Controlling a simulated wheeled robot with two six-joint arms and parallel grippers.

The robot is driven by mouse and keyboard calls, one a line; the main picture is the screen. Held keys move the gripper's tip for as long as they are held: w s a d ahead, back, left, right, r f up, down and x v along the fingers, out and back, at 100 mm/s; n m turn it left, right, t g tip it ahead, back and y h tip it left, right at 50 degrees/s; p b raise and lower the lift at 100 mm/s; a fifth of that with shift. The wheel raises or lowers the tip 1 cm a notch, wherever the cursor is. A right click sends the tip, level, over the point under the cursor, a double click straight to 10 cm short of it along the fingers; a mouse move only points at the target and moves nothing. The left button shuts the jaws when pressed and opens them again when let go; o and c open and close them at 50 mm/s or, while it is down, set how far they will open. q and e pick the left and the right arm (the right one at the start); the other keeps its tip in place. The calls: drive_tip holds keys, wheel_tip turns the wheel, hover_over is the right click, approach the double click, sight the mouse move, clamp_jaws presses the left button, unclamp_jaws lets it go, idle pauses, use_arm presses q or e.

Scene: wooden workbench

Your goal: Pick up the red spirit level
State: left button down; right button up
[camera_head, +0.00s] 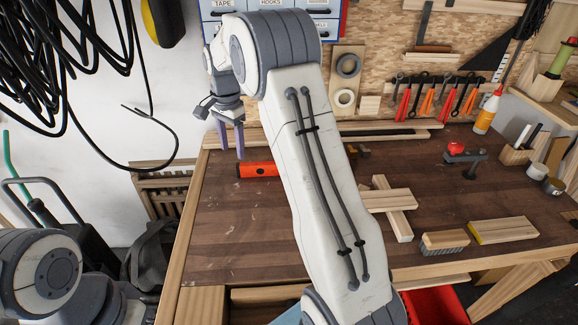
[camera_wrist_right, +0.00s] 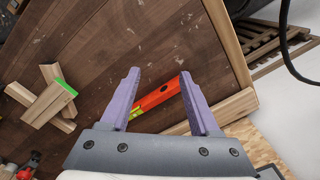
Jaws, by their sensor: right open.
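The red spirit level (camera_head: 257,169) lies on the wooden workbench (camera_head: 232,228) toward its back left. My right arm hides part of it in the head view. In the right wrist view the red level (camera_wrist_right: 158,97), with a yellow-green vial part, shows between the two purple fingers. My right gripper (camera_head: 230,140) is open and empty, pointing down, above and to the left of the level in the head view. In the wrist view the gripper (camera_wrist_right: 165,95) is apart from the level as far as I can tell. My left gripper is not in view.
Crossed wooden blocks (camera_head: 396,208) lie on the bench right of my arm. A brush (camera_head: 445,241) and another block (camera_head: 503,230) lie near the front right. A clamp-like tool with a red knob (camera_head: 455,146) stands farther back. The left front of the bench is clear.

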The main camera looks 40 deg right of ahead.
drive_tip(key=d+f+m, duration=0.3)
drive_tip(key=d, duration=0.4)
drive_tip(key=d+f+m, duration=0.3)
drive_tip(key=d, duration=0.5)
drive_tip(key=d+f+m, duration=0.3)
drive_tip(key=d, duration=0.4)
drive_tip(key=shift+w+d+m, duration=0.3)
drive_tip(key=shift+m, duration=0.1)
wheel_tip(320, 180, down, 3)
drive_tip(key=shift+f, duration=0.15)
drive_tip(key=f+p, duration=0.1)
drive_tip(key=f, duration=0.2)
drive_tip(key=f+p, duration=0.1)
drive_tip(key=shift+w+a+f+p, duration=0.2)
drive_tip(key=shift+a+f+p, duration=0.1)
drive_tip(key=shift+a+f, duration=0.1)
drive_tip(key=shift+f, duration=0.45)
drive_tip(key=c, duration=1)
drive_tip(key=shift+w+r, duration=0.1)
